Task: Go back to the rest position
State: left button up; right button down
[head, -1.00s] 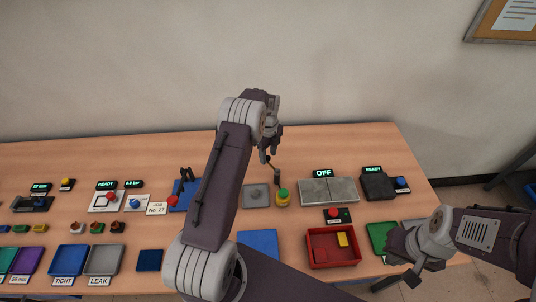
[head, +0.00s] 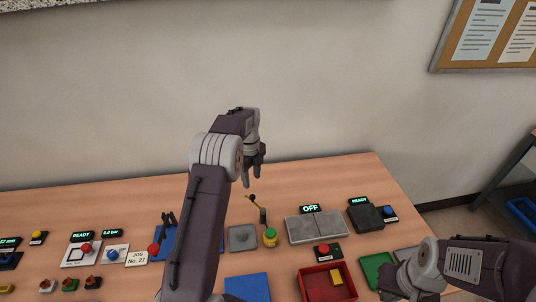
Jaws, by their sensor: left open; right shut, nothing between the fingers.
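My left gripper (head: 254,176) is open and empty.
The wooden table (head: 330,180) has free room along its back. A red tray (head: 315,283) with a yellow block, a green tray (head: 378,268), a blue mat (head: 247,287) and a black READY device (head: 365,216) stand on the right half. Several buttons and displays stand at left.

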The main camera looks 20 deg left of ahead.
pick_arm(q)
jog(key=s+d+r+m+t, duration=0.1)
jog(key=s+d+r, duration=0.2)
jog(key=d+r, duration=0.4)
jog(key=s+d+r+n, duration=0.2)
jog(key=s+n, duration=0.1)
jog(key=s, duration=0.4)
jog(key=s+d+f+n, duration=0.1)
jog(key=s+f+n, duration=0.3)
jog(key=s+n, duration=0.3)
jog(key=s+f+n, duration=0.4)
jog(key=s+n, duration=0.4)
jog(key=n, duration=0.4)
jog(key=shift+d+n, duration=0.3)
jog(key=shift+d, duration=0.1)
jog(key=shift+s, duration=0.2)
